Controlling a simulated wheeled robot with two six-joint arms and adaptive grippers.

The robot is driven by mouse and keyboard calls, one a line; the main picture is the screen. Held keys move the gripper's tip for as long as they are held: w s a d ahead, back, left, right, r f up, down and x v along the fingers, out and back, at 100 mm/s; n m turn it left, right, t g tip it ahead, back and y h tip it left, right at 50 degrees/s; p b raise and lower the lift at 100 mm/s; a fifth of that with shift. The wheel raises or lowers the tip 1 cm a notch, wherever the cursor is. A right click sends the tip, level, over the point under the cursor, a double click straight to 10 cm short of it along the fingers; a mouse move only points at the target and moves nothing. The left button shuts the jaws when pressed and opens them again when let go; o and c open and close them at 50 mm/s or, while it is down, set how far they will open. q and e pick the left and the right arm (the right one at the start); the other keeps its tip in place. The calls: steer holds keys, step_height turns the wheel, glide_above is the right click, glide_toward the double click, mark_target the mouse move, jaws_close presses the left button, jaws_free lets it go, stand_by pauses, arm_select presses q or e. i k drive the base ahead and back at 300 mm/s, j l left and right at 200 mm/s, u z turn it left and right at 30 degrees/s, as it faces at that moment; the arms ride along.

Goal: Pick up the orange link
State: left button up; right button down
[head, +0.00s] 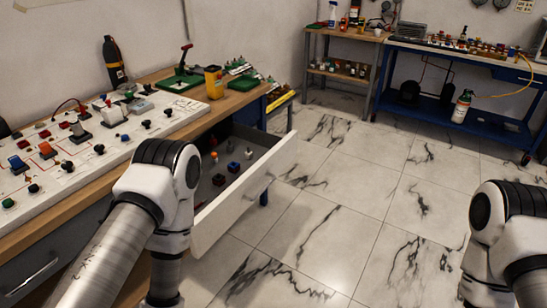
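I cannot make out the orange link for certain. A small orange-red piece (214,156) stands in the open drawer (262,192) under the workbench, too small to identify. Another orange-red piece (47,150) is on the white panel on the bench. My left arm reaches down in front of the drawer, and its gripper is out of view below the picture. My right arm is at the lower right edge, and its gripper is also out of view.
The drawer also holds a few small dark and blue pieces (249,153). The white panel (100,150) carries several switches and cables on the wooden bench. A yellow container (213,83) stands on the bench. The tiled floor (340,220) between my arms is clear.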

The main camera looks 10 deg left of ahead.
mark_target(46, 149)
steer(key=u, duration=1.8)
